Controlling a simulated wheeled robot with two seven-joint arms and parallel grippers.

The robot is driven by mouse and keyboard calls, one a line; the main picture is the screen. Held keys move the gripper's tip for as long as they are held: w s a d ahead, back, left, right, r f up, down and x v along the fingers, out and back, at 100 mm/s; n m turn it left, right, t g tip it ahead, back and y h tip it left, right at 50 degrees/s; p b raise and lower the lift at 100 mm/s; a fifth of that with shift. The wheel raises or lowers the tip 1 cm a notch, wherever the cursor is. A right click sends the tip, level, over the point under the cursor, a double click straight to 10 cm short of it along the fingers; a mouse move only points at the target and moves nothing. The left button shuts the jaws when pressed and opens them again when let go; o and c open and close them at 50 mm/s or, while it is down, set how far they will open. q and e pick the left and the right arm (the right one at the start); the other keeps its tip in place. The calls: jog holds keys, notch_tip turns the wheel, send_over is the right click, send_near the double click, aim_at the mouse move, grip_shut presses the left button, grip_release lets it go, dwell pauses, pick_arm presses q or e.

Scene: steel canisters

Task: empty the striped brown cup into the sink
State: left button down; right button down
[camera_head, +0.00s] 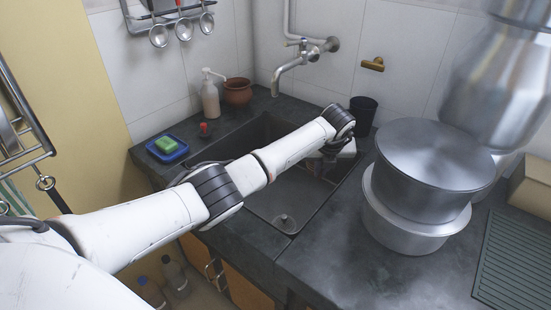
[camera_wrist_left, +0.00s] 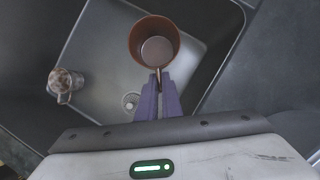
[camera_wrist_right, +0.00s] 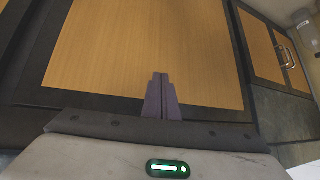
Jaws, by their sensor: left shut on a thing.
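My left gripper (camera_wrist_left: 158,92) is shut on the brown cup (camera_wrist_left: 137,40) at its near side, in the left wrist view. The cup's open mouth faces that camera; its inner wall is brown and its bottom is a paler disc. I cannot tell whether it holds liquid, and its stripes do not show. The cup is over the grey sink (camera_wrist_left: 105,75), which also shows in the head view (camera_head: 262,205). In the head view my left arm reaches across the sink and hides the cup. My right gripper (camera_wrist_right: 161,97) is shut and empty, before wooden cabinet doors (camera_wrist_right: 150,50).
A mottled mug (camera_wrist_left: 65,82) is in the sink, left of the drain (camera_wrist_left: 130,101). The tap (camera_head: 290,68) is at the back wall. Large steel pots (camera_head: 415,215) stand right of the sink. A soap bottle (camera_head: 210,100) and blue sponge dish (camera_head: 167,150) stand at its left.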

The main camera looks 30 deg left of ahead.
pick_arm(q)
jog(key=shift+r, duration=0.1)
jog(key=s+a+r+n+t+h+p, duration=0.1)
jog(key=s+a+r+t+h+p, duration=0.1)
jog(key=s+a+t+h+p, duration=0.2)
jog(key=shift+a+r+n+h+p, duration=0.35)
jog(key=shift+a+h+p, duration=0.45)
jog(key=shift+a+h, duration=0.35)
jog(key=shift+a+r+t+h, duration=0.1)
jog(key=shift+a+t+h, duration=0.1)
jog(key=shift+t+h, duration=0.3)
jog(key=shift+s+a+r+n+t+h, duration=0.25)
jog(key=shift+n+t+h, duration=0.2)
jog(key=shift+t+h, duration=0.4)
jog(key=shift+s+a+r+n+t+h, duration=0.15)
jog(key=shift+a+r+n+t+h, duration=0.2)
jog(key=shift+t+h, duration=0.45)
dwell(1.9)
jog(key=shift+s+a+n+t+h, duration=0.35)
jog(key=shift+s+a+t+h, duration=0.15)
jog(key=shift+a+t, duration=0.2)
dwell(0.4)
